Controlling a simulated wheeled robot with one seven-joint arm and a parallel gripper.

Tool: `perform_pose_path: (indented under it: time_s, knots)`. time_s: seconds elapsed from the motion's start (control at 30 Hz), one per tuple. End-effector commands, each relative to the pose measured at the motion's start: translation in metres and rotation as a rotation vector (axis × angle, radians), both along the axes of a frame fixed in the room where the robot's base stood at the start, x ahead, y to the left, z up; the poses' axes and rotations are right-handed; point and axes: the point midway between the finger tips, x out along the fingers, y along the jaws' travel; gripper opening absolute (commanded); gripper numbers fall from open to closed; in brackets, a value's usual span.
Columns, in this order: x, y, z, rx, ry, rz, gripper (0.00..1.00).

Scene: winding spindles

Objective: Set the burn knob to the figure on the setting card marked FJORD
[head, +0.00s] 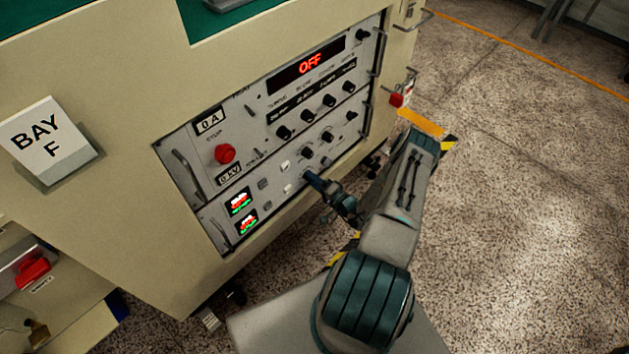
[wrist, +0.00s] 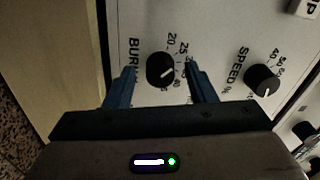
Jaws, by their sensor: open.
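The burn knob (wrist: 157,66) is a round black knob with a white pointer line, beside the printed word BURN on the grey panel. The scale reads 20 and 25 above; the lower figures are partly covered or too small to read. My gripper (wrist: 160,74) is open, its blue fingers on either side of the knob with gaps visible. In the head view my gripper (head: 309,179) is at the panel's lower part and hides the knob. No card marked FJORD shows.
The speed knob (wrist: 262,79) is right of my right finger. The cabinet panel also has a red stop button (head: 225,153), several black knobs and a display (head: 310,65) reading OFF. A BAY F sign (head: 38,135) stands at left. Open floor lies right.

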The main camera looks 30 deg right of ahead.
Motion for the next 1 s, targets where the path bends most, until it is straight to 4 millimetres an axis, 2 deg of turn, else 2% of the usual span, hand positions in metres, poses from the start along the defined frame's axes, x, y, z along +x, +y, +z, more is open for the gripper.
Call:
perform_pose_path:
  time_s: [0.13, 0.23, 0.5, 0.7, 0.83, 1.0]
  knots:
    - [-0.007, -0.003, 0.000, 0.001, 0.001, -0.001, 0.50]
    - [-0.021, -0.009, 0.001, 0.001, 0.003, -0.004, 0.50]
    - [-0.080, -0.030, 0.002, 0.001, 0.002, -0.006, 0.50]
    - [-0.114, -0.043, 0.001, 0.000, 0.002, -0.005, 0.50]
    - [-0.126, -0.047, 0.001, 0.000, 0.000, -0.004, 0.50]
    - [-0.131, -0.049, 0.000, 0.000, -0.001, -0.003, 0.50]
